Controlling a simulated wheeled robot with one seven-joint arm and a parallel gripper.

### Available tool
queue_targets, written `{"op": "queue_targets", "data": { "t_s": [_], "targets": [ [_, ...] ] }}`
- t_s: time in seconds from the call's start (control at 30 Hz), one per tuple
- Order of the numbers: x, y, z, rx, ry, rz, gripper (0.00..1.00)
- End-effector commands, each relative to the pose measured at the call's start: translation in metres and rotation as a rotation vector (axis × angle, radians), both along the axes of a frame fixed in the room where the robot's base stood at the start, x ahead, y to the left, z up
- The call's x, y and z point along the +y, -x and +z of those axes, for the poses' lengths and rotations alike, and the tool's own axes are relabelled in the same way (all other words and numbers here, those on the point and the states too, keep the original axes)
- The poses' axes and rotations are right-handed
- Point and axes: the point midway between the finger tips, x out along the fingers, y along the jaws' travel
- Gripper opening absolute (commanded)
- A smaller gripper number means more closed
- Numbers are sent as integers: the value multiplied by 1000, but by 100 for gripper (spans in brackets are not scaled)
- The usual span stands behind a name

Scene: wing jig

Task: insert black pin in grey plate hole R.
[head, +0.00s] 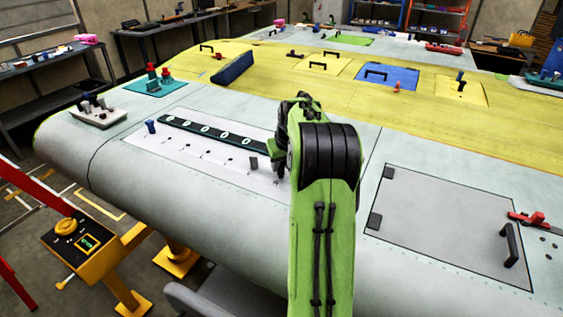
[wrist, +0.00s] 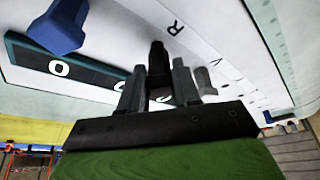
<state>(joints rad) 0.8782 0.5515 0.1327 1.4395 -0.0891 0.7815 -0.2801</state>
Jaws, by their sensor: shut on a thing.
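My gripper (wrist: 157,85) is shut on the black pin (wrist: 157,60), which stands out between its two fingers in the wrist view. I cannot tell whether the tip touches the plate, and hole R itself is not clearly seen. In the head view the plate (head: 160,150) lies on the wing left of my arm, with a row of small holes.
A dark strip with white rings (head: 210,131) lies along the plate. A blue pin (head: 151,127) stands at its left end and also shows in the wrist view (wrist: 58,28). A grey pin (head: 254,163) stands near my arm. The plate's front left is clear.

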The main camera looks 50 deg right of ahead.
Motion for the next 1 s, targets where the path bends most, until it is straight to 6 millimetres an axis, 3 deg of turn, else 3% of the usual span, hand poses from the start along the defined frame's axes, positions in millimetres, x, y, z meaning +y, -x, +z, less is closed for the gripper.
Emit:
{"op": "queue_targets", "data": {
  "t_s": [0.23,0.47,0.5,0.63,0.67,1.0],
  "targets": [
    [0,0,-13,0,0,0,1],
    [0,0,-12,0,0,0,1],
    [0,0,-12,0,0,0,38],
    [0,0,-12,0,0,0,58],
    [0,0,-12,0,0,0,61],
    [1,2,-5,-1,2,0,61]
  ]
}}
